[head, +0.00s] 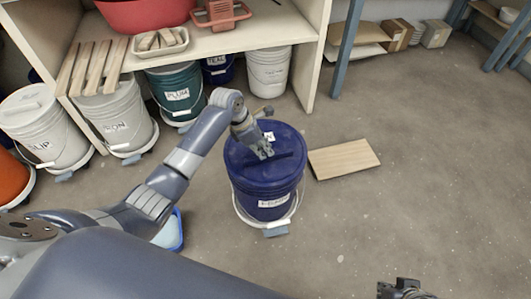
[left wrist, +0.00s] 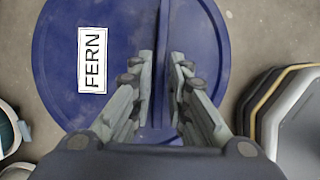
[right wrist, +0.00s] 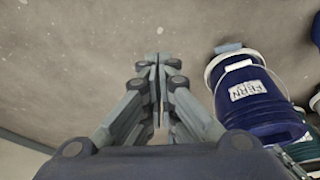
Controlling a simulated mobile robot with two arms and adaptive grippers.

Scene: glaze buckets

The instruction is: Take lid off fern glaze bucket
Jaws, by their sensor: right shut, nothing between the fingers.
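The fern glaze bucket (head: 243,192) is dark blue and stands upright on the floor in the head view, with a blue lid (head: 287,140) on it. In the left wrist view the lid (left wrist: 65,30) carries a white FERN label (left wrist: 92,60) and a raised ridge handle (left wrist: 157,25). My left gripper (head: 264,153) is over the lid, its fingers (left wrist: 161,62) open on either side of the ridge, with gaps showing. The bucket (right wrist: 258,110) also shows at the right of the right wrist view. My right gripper (right wrist: 155,62) is shut and empty, away from the bucket.
A wooden board (head: 343,159) lies on the floor right of the bucket. A shelf (head: 215,45) with several lidded buckets under it, including a plum one (head: 172,78), stands behind. A blue tray (head: 170,235) is partly hidden by my left arm. The floor at right is open.

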